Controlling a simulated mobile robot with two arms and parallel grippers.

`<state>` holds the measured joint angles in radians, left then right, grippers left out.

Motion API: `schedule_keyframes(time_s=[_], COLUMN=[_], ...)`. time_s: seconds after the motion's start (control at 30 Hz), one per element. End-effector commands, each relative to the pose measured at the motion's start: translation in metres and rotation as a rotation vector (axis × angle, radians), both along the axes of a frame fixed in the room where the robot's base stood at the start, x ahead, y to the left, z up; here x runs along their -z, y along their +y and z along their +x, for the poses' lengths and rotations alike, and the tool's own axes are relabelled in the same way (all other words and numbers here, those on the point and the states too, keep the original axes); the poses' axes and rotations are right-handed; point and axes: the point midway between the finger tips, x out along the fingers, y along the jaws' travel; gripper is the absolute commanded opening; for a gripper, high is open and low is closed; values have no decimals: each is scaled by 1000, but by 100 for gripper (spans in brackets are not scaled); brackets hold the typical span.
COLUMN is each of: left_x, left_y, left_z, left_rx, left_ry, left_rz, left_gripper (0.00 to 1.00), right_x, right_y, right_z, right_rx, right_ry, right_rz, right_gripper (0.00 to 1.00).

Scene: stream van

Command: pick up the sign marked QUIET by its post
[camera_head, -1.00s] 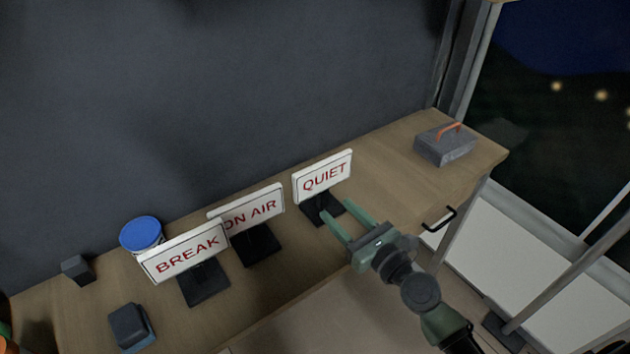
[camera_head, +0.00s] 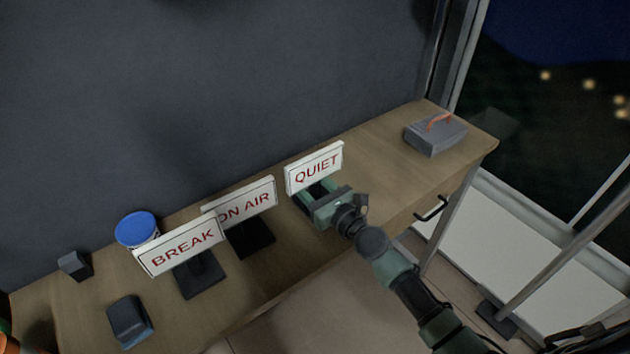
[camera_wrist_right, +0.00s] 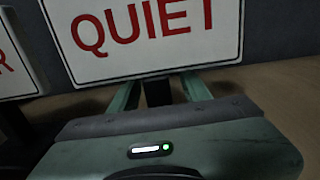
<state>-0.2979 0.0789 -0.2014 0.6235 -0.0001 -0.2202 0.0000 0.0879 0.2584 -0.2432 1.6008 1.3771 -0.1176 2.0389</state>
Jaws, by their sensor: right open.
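The QUIET sign (camera_head: 315,167) is a white plate with red letters, upright on the wooden counter; it fills the top of the right wrist view (camera_wrist_right: 148,35). My right gripper (camera_head: 314,193) is at the sign, below its plate. In the right wrist view the green fingers are open (camera_wrist_right: 158,92), one on each side of the dark post (camera_wrist_right: 158,93). The fingertips are hidden behind the plate. I cannot tell whether a finger touches the post. My left gripper is not in view.
The ON AIR sign (camera_head: 244,203) and BREAK sign (camera_head: 182,246) stand left of QUIET. A blue-lidded tub (camera_head: 136,229) is behind BREAK. A grey box with an orange handle (camera_head: 436,135) sits at the right end of the counter (camera_head: 385,165), with clear room between it and QUIET.

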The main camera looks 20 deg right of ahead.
Motion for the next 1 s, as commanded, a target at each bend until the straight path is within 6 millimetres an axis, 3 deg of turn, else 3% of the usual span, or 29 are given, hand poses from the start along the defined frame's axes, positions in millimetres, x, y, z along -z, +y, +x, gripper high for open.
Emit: schedule_keyframes(time_s=[0.07, 0.23, 0.27, 0.67, 0.83, 1.0], left_x=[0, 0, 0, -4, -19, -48], left_y=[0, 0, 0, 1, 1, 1], left_z=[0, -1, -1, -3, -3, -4], left_rx=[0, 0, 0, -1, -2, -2], left_ry=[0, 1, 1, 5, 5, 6], left_rz=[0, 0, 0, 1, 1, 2], left_gripper=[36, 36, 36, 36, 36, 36], right_x=[0, 0, 0, -5, -22, -59], right_y=[0, 0, 0, 0, 0, 1], right_z=[0, 0, 0, 0, 0, 0], right_rx=[0, 0, 0, 0, 1, 1], right_ry=[0, 0, 0, -1, -2, -4], right_rz=[0, 0, 0, 1, 3, 5], right_gripper=[47, 3, 0, 0, 0, 0])
